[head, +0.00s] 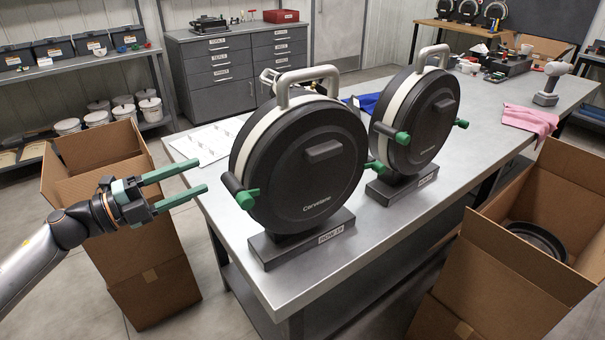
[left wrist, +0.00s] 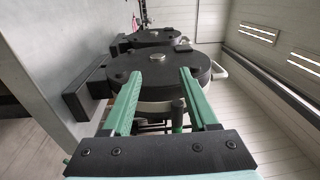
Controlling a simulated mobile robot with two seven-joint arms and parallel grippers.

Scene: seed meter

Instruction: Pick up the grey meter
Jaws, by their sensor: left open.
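Two round, dark grey seed meters with pale rims and light grey top handles stand upright on dark stands on the table. The near meter (head: 305,165) has green-tipped levers; the far meter (head: 418,120) is behind it to the right. My left gripper (head: 203,176) is open and empty, left of the near meter and apart from it, its green fingers pointing toward it. In the left wrist view the meter (left wrist: 155,82) shows beyond and between the open fingers (left wrist: 160,73), and the other meter (left wrist: 153,36) behind it. My right gripper is not in view.
Open cardboard boxes stand at left (head: 150,265) and right (head: 500,265); the right one holds a dark round part (head: 537,240).

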